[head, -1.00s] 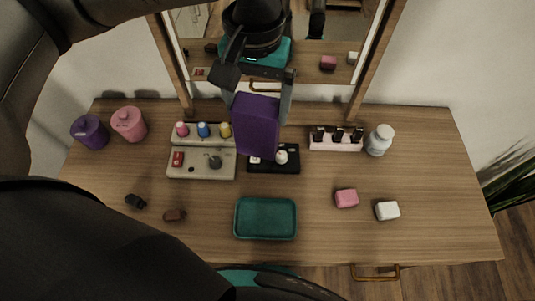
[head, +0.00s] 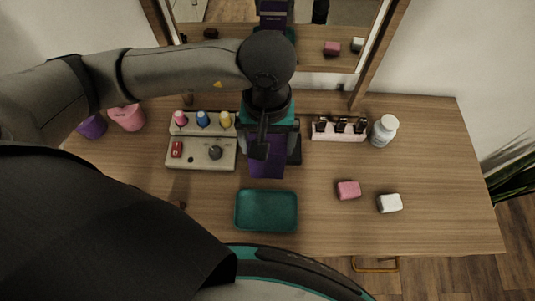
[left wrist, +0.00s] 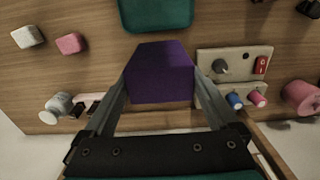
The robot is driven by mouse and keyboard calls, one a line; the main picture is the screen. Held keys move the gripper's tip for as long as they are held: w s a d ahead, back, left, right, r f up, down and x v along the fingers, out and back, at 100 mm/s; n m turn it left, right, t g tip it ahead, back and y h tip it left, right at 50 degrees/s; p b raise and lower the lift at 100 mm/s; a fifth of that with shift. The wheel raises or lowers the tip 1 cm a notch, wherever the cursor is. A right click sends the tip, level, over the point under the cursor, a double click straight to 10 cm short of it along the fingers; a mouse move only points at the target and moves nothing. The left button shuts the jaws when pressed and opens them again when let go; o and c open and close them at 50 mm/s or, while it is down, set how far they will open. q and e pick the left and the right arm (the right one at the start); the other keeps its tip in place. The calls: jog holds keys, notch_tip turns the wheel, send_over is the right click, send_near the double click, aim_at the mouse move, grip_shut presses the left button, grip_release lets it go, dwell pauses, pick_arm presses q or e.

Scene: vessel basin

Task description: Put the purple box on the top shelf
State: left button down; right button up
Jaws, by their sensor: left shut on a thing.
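The purple box (head: 267,160) is held by my left gripper (head: 264,138) above the middle of the table, just behind the green tray. In the left wrist view the purple box (left wrist: 160,72) sits between the two fingers of my left gripper (left wrist: 158,92), which are shut on its sides. In the head view my arm and gripper hide part of the box's upper side. My right gripper is not in view. No shelf is clearly seen in these frames.
A green tray (head: 266,211) lies in front. A panel (head: 201,153) with knobs and coloured bottles stands left, a pink rack (head: 339,130) and white bottle (head: 384,130) right. Pink (head: 348,190) and white (head: 390,203) blocks lie front right. A mirror (head: 225,45) stands behind.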

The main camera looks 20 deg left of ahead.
pick_arm(q)
jog(key=shift+f+b, duration=0.3)
jog(key=shift+f, duration=2.35)
jog(key=shift+f, duration=0.15)
jog(key=shift+c, duration=0.3)
grip_release()
jog(key=shift+o, duration=0.3)
